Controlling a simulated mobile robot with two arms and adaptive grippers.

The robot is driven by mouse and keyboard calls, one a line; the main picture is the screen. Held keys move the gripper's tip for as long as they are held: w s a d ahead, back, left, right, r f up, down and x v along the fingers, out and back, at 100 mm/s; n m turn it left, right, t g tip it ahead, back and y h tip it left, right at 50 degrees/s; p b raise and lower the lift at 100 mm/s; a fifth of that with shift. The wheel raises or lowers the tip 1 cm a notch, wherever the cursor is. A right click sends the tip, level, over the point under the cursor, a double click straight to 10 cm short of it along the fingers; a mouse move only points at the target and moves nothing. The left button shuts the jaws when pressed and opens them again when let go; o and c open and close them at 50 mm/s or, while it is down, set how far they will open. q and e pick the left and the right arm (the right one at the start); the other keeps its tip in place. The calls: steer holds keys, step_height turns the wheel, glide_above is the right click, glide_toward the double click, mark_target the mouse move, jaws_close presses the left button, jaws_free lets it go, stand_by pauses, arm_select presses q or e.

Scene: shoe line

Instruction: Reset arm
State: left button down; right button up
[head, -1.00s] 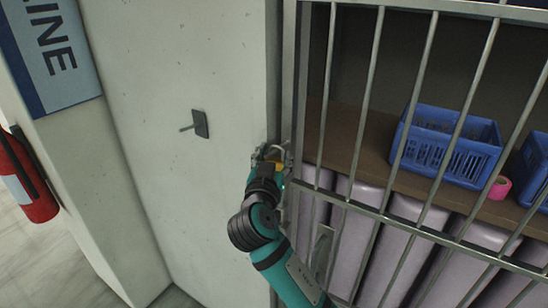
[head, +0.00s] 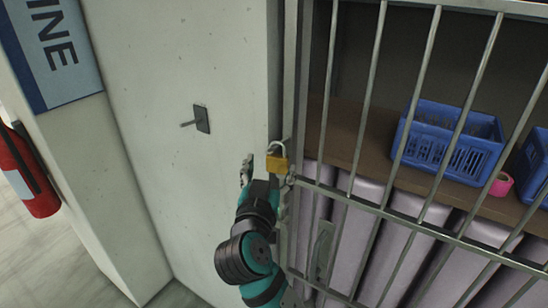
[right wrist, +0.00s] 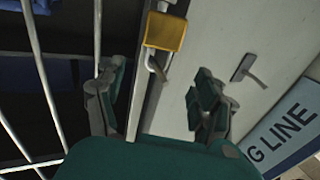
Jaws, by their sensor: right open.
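My right gripper (head: 268,172) is open and empty just below a yellow padlock (head: 277,162) with a silver shackle, at the edge of the barred gate (head: 345,196). In the right wrist view the fingers of my right gripper (right wrist: 157,98) are spread wide, and the padlock (right wrist: 165,32) is beyond them at the top, apart from them. The padlock sits by the metal latch fittings of the gate. I cannot tell whether its shackle is locked. My left gripper is not in view.
A pale wall (head: 190,60) with a small grey handle (head: 202,119) is left of the gate. A fire extinguisher (head: 27,178) and a blue sign (head: 50,55) are farther left. Behind the bars are a blue basket (head: 452,140) and a pink tape roll (head: 502,184) on a shelf.

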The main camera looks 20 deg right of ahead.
steer(key=v, duration=0.5)
steer(key=w+a+f+n+g+y+b, duration=0.1)
steer(key=w+a+f+n+y, duration=0.2)
steer(key=f, duration=1)
steer(key=w+a+f+n+g+y+b, duration=0.15)
steer(key=f+n, duration=0.25)
steer(key=f, duration=1)
steer(key=s+d+f+n+g+y+b, duration=0.15)
steer(key=s+f, duration=0.35)
steer(key=f, duration=0.7)
steer(key=s+d+f+n+g+y+b, duration=0.1)
steer(key=s+f+g, duration=0.3)
steer(key=f, duration=0.7)
steer(key=s+d+f+n+g+y+b, duration=0.1)
steer(key=s+f, duration=0.5)
steer(key=f, duration=0.6)
steer(key=s+d+f+g+b, duration=0.1)
steer(key=s+d+f+g, duration=0.1)
steer(key=s+f, duration=0.4)
steer(key=s+d+f+m+g+b, duration=0.1)
steer(key=s+d+f, duration=0.4)
steer(key=s, duration=1)
steer(key=s+d+f+m+g+b, duration=0.1)
steer(key=s+d+f+g, duration=0.1)
steer(key=s+f, duration=0.6)
steer(key=s+d, duration=0.1)
steer(key=s, duration=0.2)
steer(key=shift+s+d+f+g+y, duration=0.2)
steer(key=shift+d+f+g+y, duration=0.1)
steer(key=shift+g+y, duration=0.1)
